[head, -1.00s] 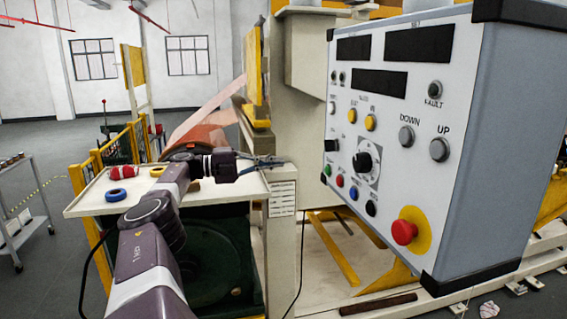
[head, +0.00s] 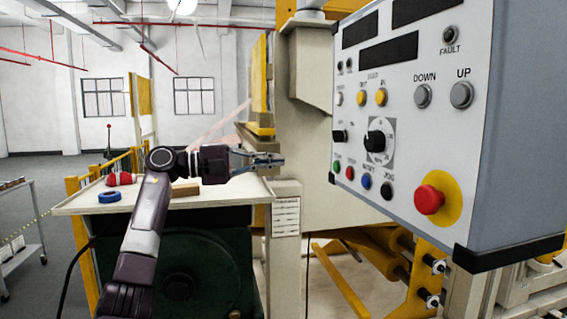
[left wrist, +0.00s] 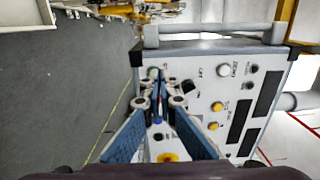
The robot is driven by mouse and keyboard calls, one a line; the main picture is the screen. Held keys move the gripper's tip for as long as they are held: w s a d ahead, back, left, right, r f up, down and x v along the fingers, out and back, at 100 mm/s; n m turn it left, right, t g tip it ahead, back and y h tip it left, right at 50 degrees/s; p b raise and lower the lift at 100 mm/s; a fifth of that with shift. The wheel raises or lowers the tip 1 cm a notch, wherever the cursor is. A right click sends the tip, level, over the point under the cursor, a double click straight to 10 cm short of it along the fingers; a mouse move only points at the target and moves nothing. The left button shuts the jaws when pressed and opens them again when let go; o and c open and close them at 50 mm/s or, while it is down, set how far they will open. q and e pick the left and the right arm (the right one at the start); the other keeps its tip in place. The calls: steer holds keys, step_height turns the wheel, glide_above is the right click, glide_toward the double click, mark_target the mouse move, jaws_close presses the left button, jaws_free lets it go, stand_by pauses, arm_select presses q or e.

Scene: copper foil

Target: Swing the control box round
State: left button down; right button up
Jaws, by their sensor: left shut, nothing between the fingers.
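The control box (head: 420,130) is a grey-white cabinet with black corners, filling the right of the head view. Its front carries dark displays, several buttons, a black knob and a red mushroom button on a yellow disc. In the left wrist view the control box (left wrist: 197,68) stands ahead, with a pale bar handle (left wrist: 215,30) along its upper edge in the picture. My left gripper (head: 279,160) is left of the box in the head view, shut and empty, apart from it. Its blue fingers (left wrist: 163,88) hide part of the panel in the wrist view. My right gripper is not in view.
A pale tray table (head: 232,191) stands below my left arm, holding a blue ring (head: 109,197), a red object (head: 120,179) and a brown block (head: 186,189). A cream machine frame (head: 318,180) with yellow rollers stands behind the box.

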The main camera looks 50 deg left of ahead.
mark_target(332, 157)
arm_select(q)
steer(key=p+x, duration=0.2)
steer(key=x, duration=0.3)
steer(key=p+x, duration=0.3)
steer(key=x, duration=0.3)
steer(key=shift+w+d+r, duration=0.15)
steer(key=shift+w+r, duration=0.05)
steer(key=shift+w+d+f+p, duration=0.15)
steer(key=shift+w+d+p, duration=0.15)
steer(key=shift+w, duration=0.15)
steer(key=shift+a, duration=0.1)
